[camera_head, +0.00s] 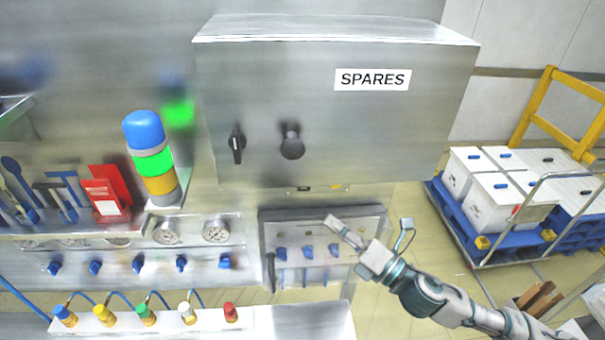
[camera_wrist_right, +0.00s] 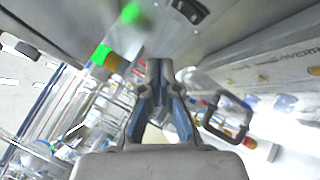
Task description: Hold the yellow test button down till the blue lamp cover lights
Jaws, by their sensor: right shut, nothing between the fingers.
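The blue lamp cover (camera_head: 143,129) tops an upright signal lamp at the left of the head view. The cover looks plain blue and unlit; the green ring (camera_head: 153,162) below it glows. The lamp also shows in the right wrist view (camera_wrist_right: 107,57), at upper left. A small yellow part (camera_head: 338,187) sits under the SPARES box's lower edge; I cannot tell whether it is the test button. My right gripper (camera_head: 332,222) is shut and empty, below the box and apart from the lamp. Its fingertips (camera_wrist_right: 160,65) meet in the wrist view. My left gripper is out of view.
The steel SPARES box (camera_head: 300,85) overhangs the workspace. A panel with blue knobs (camera_head: 265,232) lies behind my right gripper. A strip of coloured hose fittings (camera_head: 100,325) is at lower left, below gauges (camera_head: 215,232). A blue cart (camera_head: 450,215) with white boxes stands at right.

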